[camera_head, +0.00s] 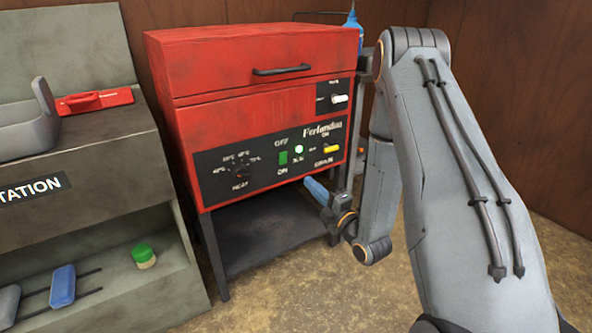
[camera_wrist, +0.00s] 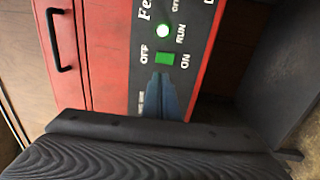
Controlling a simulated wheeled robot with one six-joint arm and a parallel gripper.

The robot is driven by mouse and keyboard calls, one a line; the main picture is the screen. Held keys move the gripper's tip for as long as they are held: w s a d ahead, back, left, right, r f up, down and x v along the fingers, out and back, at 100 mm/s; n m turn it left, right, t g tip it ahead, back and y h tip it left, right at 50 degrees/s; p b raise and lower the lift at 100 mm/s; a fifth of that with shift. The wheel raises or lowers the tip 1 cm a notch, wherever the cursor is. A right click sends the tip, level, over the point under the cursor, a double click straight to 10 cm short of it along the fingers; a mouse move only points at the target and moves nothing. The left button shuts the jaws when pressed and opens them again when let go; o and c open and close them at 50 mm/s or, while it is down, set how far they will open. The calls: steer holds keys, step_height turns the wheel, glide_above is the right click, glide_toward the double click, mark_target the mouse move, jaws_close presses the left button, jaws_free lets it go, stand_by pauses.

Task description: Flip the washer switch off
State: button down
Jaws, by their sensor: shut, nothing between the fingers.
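The red washer (camera_head: 260,62) stands on dark legs, with a black control panel on its front. The green washer switch (camera_head: 283,157) sits on that panel between the word OFF above and ON below. It also shows in the wrist view (camera_wrist: 165,58), with OFF at its left and ON at its right. A light beside it (camera_head: 299,149) glows green-white. My gripper (camera_head: 308,183) is shut and empty, its blue fingers right of and below the switch in the head view. In the wrist view the fingertips (camera_wrist: 162,78) appear just below the switch; I cannot tell the gap.
A heat knob (camera_head: 241,171), a yellow switch (camera_head: 331,149) and a white switch (camera_head: 339,99) share the washer's front. A handle (camera_head: 282,70) crosses its lid. A grey station (camera_head: 90,205) with a green-capped jar (camera_head: 144,256) stands at left. A blue bottle (camera_head: 352,27) stands behind.

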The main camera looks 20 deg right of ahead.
mark_target(283, 156)
steer(key=b+x, duration=0.2)
steer(key=x, duration=1.1)
steer(key=shift+w+a+r, duration=0.1)
steer(key=shift+w+a, duration=0.05)
steer(key=shift+w, duration=0.15)
